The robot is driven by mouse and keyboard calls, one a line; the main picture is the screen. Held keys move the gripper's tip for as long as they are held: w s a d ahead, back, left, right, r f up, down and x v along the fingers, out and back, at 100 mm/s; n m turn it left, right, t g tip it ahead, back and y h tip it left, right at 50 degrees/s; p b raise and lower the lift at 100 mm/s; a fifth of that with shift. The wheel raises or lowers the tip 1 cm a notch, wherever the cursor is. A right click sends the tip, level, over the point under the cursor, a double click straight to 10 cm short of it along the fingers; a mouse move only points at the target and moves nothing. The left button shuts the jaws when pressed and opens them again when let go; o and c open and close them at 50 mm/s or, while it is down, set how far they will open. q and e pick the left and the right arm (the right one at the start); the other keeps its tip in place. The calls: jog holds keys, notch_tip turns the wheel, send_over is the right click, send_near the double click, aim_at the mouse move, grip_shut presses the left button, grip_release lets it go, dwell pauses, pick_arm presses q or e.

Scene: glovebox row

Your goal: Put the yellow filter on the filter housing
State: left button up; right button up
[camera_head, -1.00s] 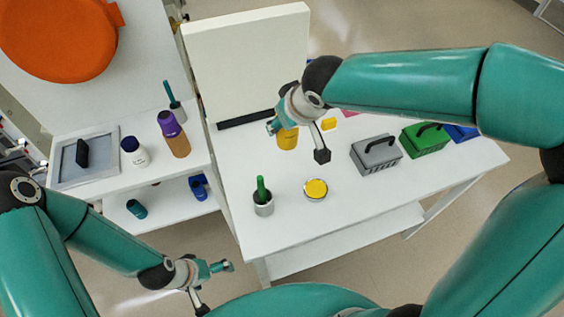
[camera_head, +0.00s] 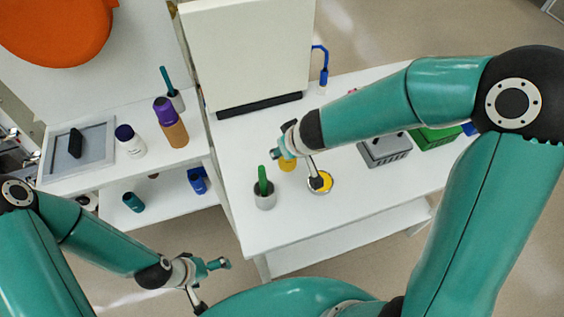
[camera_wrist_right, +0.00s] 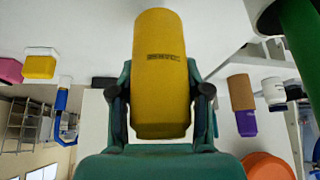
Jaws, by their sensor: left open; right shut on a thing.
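The yellow filter (camera_wrist_right: 160,70) is a yellow cylinder with a small dark label, between the fingers of my right gripper (camera_wrist_right: 160,100). In the head view my right gripper (camera_head: 282,150) is shut on the filter (camera_head: 287,164), mostly hidden by the gripper, above the white table. My left gripper (camera_head: 218,264) is open and empty, low at the left, away from the table.
A grey box (camera_head: 388,152) and a green box (camera_head: 436,138) stand to the right. A white panel (camera_head: 247,55) stands behind. The near table strip is clear.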

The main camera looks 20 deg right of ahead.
notch_tip(320, 180, down, 4)
jog(key=shift+s+r+b, duration=0.1)
jog(key=shift+r+b, duration=0.1)
jog(key=shift+b, duration=0.95)
jog(key=shift+f, duration=0.4)
jog(key=shift+r, duration=0.1)
jog(key=shift+f+b, duration=0.2)
jog(key=shift+b, duration=0.1)
jog(key=o, duration=1.2)
jog(key=shift+r, duration=0.1)
jog(key=shift+o, duration=0.2)
jog(key=shift+r, duration=0.1)
